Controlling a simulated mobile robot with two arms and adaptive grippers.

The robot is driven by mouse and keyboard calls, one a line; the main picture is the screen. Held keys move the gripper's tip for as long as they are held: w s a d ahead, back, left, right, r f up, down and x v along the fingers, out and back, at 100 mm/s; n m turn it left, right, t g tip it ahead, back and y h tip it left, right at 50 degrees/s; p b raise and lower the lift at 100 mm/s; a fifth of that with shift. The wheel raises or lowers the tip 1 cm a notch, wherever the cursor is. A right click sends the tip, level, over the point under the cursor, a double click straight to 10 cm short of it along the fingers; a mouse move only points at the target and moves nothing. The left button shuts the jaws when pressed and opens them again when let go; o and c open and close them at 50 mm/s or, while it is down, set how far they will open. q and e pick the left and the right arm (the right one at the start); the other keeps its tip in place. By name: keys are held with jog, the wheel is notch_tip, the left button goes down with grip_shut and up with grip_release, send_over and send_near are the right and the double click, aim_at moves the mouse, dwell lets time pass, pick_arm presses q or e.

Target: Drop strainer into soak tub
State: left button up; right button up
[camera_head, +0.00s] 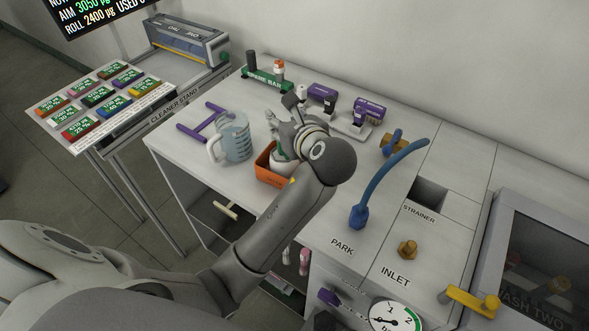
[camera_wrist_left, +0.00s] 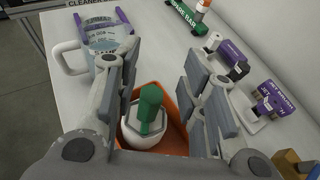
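An orange tub (camera_head: 268,175) stands on the white worktop; it also shows in the left wrist view (camera_wrist_left: 182,104). A white rounded piece (camera_wrist_left: 146,133) with a green knob (camera_wrist_left: 151,103), seemingly the strainer, sits within the tub's walls. In the head view the white piece (camera_head: 281,156) is mostly hidden by my left gripper (camera_head: 285,128). In the left wrist view my left gripper (camera_wrist_left: 162,92) is open, its fingers apart on either side of the green knob, with visible gaps. My right gripper is not in view.
A measuring jug (camera_head: 236,140) stands just left of the tub, beside a purple rack (camera_head: 203,124). Purple-labelled units (camera_head: 367,110) stand behind at the right. A blue hose (camera_head: 385,185) rises near PARK. The slot labelled STRAINER (camera_head: 429,193) looks dark and empty.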

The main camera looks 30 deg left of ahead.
pick_arm(q)
jog(key=shift+o, duration=0.3)
jog(key=v, duration=1.2)
